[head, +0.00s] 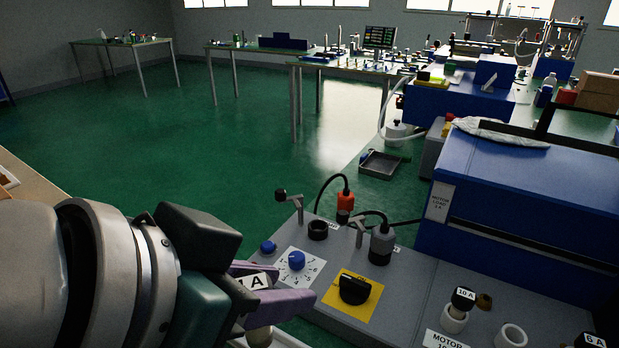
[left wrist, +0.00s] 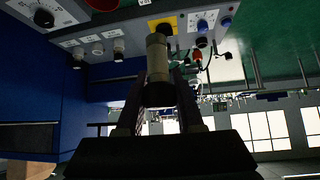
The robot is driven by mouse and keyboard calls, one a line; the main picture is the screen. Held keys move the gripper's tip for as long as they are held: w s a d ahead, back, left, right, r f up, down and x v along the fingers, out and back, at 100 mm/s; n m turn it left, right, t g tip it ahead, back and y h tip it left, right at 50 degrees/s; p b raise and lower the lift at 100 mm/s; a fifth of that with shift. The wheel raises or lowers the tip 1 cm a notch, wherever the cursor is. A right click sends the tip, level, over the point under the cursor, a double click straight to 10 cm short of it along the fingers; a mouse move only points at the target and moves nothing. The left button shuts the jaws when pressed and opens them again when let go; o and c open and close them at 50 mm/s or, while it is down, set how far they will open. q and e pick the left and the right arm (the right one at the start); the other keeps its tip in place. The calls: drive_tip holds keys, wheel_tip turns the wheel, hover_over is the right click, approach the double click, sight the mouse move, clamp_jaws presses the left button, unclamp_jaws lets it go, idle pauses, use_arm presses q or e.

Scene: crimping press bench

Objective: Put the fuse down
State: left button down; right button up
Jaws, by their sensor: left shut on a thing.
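My left gripper (head: 268,286) comes in at the lower left of the head view, its purple fingers shut on a fuse. The fuse's cap label reads 1 A (head: 253,281), and part of its pale body shows below the fingers. In the left wrist view the fuse (left wrist: 158,65) is a beige cylinder with a dark end between the two fingers. The gripper is in front of the grey panel (head: 420,290). What lies directly under the fuse is mostly hidden. My right gripper is not in view.
A white socket ring (head: 511,336) appears empty. A 10 A fuse (head: 463,298) stands in a socket beside it. A black knob on a yellow plate (head: 354,290), a blue dial (head: 297,260) and cable plugs (head: 345,203) stick up nearby. A blue housing (head: 520,205) rises behind.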

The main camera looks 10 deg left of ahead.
use_arm(q)
wheel_tip(320, 180, down, 19)
drive_tip(key=b, duration=0.6)
drive_tip(key=shift+f, duration=0.15)
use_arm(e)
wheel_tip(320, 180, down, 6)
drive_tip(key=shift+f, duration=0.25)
use_arm(q)
drive_tip(key=shift+f, duration=0.15)
drive_tip(key=c, duration=0.8)
unclamp_jaws()
drive_tip(key=shift+c, duration=0.2)
